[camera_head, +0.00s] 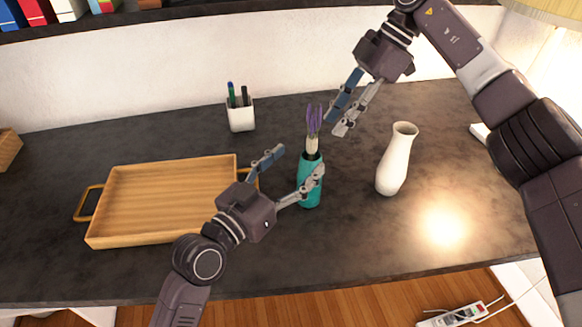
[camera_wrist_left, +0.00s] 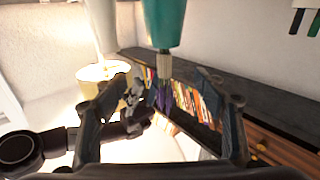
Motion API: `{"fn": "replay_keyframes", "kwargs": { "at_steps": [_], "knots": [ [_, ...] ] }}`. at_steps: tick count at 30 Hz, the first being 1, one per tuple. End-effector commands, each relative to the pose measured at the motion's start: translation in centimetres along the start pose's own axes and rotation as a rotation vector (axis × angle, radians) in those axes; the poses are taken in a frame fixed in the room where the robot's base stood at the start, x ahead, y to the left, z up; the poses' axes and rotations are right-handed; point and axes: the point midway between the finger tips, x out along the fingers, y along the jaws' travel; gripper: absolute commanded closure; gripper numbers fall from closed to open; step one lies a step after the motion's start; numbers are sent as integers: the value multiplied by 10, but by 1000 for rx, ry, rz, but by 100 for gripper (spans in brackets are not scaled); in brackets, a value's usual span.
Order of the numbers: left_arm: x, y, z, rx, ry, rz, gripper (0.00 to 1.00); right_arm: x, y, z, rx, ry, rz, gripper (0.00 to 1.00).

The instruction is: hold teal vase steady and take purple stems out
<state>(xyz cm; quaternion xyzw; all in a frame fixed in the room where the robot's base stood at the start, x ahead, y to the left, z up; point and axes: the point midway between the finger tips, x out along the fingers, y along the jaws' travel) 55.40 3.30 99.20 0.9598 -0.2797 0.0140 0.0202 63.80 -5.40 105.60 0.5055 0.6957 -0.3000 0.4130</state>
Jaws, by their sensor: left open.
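The teal vase (camera_head: 305,170) stands upright on the dark tabletop, and it also shows upside down at the top of the left wrist view (camera_wrist_left: 165,22). Purple stems (camera_head: 315,118) with a pale lower part rise from its mouth; they hang downward in the left wrist view (camera_wrist_left: 163,98). My left gripper (camera_head: 289,163) is open and empty, left of the vase. One finger overlaps the vase's middle in the head view; contact is unclear. My right gripper (camera_head: 333,126) looks open, its fingers slanting down-left just right of the stems, apart from them.
A wooden tray (camera_head: 240,163) lies left behind my left gripper. A white vase (camera_head: 392,170) stands to the right, under my right arm. A white pen cup (camera_head: 240,116) stands at the back. The front of the tabletop is clear.

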Motion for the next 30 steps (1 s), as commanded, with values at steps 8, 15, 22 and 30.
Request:
{"fn": "replay_keyframes", "kwargs": {
  "at_steps": [8,15,22,30],
  "knots": [
    [-3,-9,27,34,-40,1,35,0,0,0,0,0,0,71],
    [-5,-10,71,32,-45,1,35,0,0,0,0,0,0,71],
    [13,-11,95,28,-32,-3,35,0,0,0,0,0,0,71],
    [55,-11,98,29,-36,-1,35,0,0,0,0,0,0,71]
  ]
}}
